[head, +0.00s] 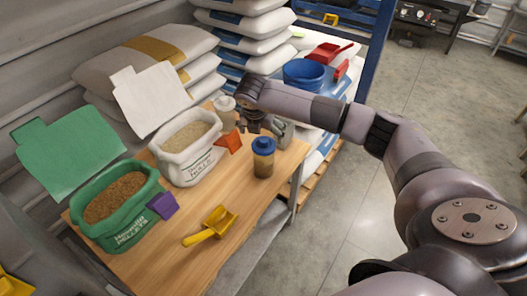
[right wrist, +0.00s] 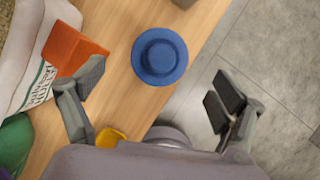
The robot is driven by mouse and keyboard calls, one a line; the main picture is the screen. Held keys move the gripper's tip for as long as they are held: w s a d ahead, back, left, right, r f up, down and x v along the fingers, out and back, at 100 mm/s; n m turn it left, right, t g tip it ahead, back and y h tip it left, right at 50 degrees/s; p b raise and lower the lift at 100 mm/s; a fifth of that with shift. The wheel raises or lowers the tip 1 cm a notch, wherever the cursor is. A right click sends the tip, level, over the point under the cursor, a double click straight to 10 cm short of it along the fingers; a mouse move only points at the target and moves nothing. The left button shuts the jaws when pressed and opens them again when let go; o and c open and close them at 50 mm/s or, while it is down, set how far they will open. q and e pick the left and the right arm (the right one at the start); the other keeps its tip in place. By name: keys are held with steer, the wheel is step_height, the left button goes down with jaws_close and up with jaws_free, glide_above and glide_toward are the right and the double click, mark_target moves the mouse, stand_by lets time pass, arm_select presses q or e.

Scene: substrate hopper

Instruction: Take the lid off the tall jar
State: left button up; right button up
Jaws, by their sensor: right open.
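A jar with a blue lid (head: 263,145) and brownish contents (head: 263,168) stands upright on the wooden table near its right edge. The lid is on it. In the right wrist view the round blue lid (right wrist: 160,56) is seen from above, beyond and between my fingers. My right gripper (head: 262,126) is open and empty, with its fingers (right wrist: 158,90) spread wide. A second, pale jar (head: 225,112) stands further back, partly hidden by my gripper. My left gripper is not in view.
An open white sack (head: 187,165) with an orange scoop (head: 229,141) and a green sack (head: 113,222) of pellets with a purple scoop (head: 162,206) stand left. A yellow scoop (head: 211,226) lies in front. Stacked bags and a blue bucket (head: 304,74) are behind.

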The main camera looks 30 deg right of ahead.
mark_target(264, 139)
steer(key=shift+w+d+f, duration=0.1)
steer(key=shift+d+f, duration=0.05)
steer(key=shift+f, duration=0.25)
steer(key=b+x, duration=0.3)
steer(key=x, duration=0.2)
steer(key=shift+d, duration=0.1)
steer(key=shift+r, duration=0.1)
steer(key=shift+c, duration=0.2)
steer(key=c, duration=0.9)
steer(key=shift+r, duration=0.1)
